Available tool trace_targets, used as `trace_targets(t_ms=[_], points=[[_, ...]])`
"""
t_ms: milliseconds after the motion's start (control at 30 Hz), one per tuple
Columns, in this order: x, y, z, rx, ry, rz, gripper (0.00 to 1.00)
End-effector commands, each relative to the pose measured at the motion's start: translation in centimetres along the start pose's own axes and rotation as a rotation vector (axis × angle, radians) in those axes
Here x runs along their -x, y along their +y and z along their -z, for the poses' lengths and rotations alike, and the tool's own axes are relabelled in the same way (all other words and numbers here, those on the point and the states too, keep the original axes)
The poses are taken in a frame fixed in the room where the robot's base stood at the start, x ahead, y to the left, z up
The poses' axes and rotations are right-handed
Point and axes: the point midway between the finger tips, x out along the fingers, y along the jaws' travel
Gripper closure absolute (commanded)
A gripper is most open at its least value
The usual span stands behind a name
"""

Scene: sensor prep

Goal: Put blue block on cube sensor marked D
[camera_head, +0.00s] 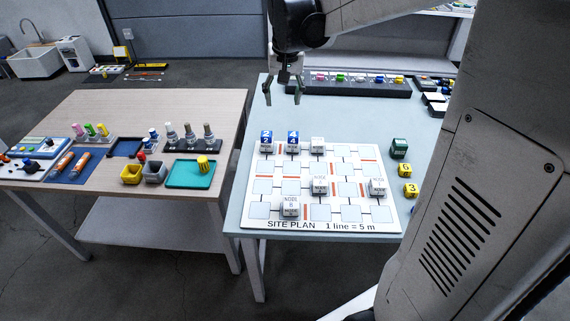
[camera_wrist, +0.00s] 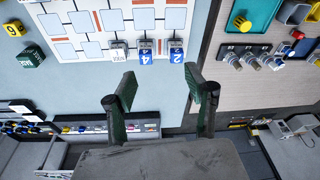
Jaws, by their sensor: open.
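Two blue blocks stand side by side at the board's back left: one marked 2 (camera_head: 266,141) and one marked 4 (camera_head: 293,141). The wrist view also shows the block marked 2 (camera_wrist: 176,51) and the block marked 4 (camera_wrist: 146,55). White cube sensors stand on the site plan board (camera_head: 345,222): one beside the blue blocks (camera_head: 317,145), one near the middle (camera_head: 319,186), one at the right (camera_head: 377,187) and one at the front (camera_head: 290,207). I cannot make out a D on any. My gripper (camera_head: 283,98) is open and empty, above and behind the blue blocks; its fingers also show in the wrist view (camera_wrist: 161,88).
A dark rack (camera_head: 360,89) of coloured knobs lies at the back. A wooden table (camera_head: 110,107) with trays stands left, across a gap.

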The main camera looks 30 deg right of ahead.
Motion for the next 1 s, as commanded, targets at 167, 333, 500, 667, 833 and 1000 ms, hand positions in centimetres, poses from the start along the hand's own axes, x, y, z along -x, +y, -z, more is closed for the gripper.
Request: trace_targets(t_ms=[167,333,500,667,833,1000], points=[[3.0,-1.2,-4.7,0.062,0.072,0.019,0.51],[5.0,-2.0,-9.1,0.121,0.141,0.037,0.51],[6.2,-2.5,-13.5,0.178,0.211,0.056,0.51],[6.5,-2.8,-17.6,0.232,0.276,0.074,0.51],[6.2,-2.8,-21.6,0.284,0.344,0.093,0.51],[5.5,-2.8,-24.3,0.322,0.393,0.107,0.51]])
